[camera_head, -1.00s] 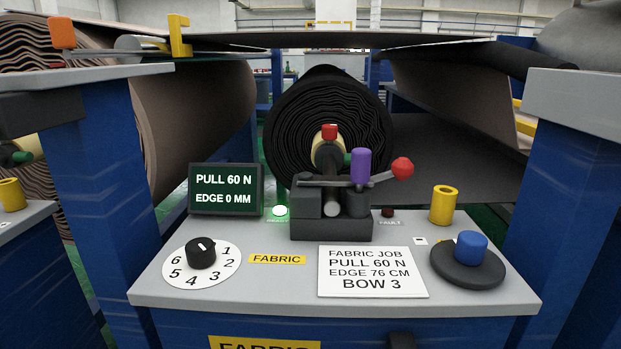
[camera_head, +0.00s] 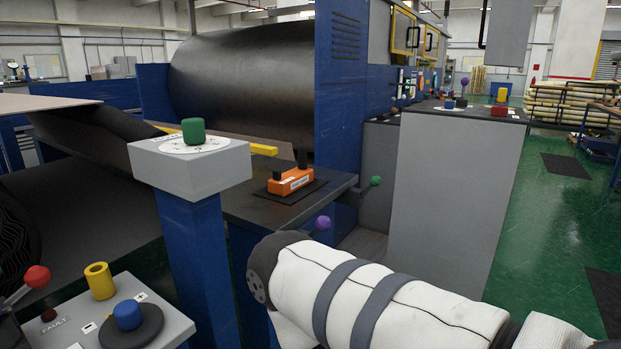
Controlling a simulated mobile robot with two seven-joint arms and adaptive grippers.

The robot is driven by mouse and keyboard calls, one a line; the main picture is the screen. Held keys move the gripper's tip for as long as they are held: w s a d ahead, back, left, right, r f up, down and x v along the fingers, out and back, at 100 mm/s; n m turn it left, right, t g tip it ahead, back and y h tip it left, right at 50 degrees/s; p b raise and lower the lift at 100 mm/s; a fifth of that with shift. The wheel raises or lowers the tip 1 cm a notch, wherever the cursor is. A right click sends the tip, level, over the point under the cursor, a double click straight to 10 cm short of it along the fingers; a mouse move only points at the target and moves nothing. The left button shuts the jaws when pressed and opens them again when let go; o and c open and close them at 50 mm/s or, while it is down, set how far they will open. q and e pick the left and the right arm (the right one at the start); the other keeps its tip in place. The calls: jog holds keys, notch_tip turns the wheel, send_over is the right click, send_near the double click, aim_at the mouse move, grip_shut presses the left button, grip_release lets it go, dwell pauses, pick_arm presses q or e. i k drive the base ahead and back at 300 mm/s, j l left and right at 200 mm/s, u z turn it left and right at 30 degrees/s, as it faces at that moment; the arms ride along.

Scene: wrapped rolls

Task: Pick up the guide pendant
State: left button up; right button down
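An orange box (camera_head: 290,182) with a small label and dark upright parts on top lies on a black mat (camera_head: 310,191). It looks like the guide pendant, though the label is too small to read. The mat is on a dark grey shelf (camera_head: 245,205) near the middle of the head view, behind a grey-topped blue post. A white arm of mine with grey bands comes in from the lower right, in front of and below the shelf. No gripper fingers show, and neither gripper is in view.
The grey-topped post (camera_head: 190,165) carries a green knob (camera_head: 194,130) left of the box. Purple (camera_head: 323,222) and green (camera_head: 376,181) ball knobs stick out nearby. A grey cabinet (camera_head: 455,190) stands to the right. Green floor (camera_head: 545,225) is open beyond it.

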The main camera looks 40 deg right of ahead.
aim_at(292, 180)
jog(key=z, duration=1.3)
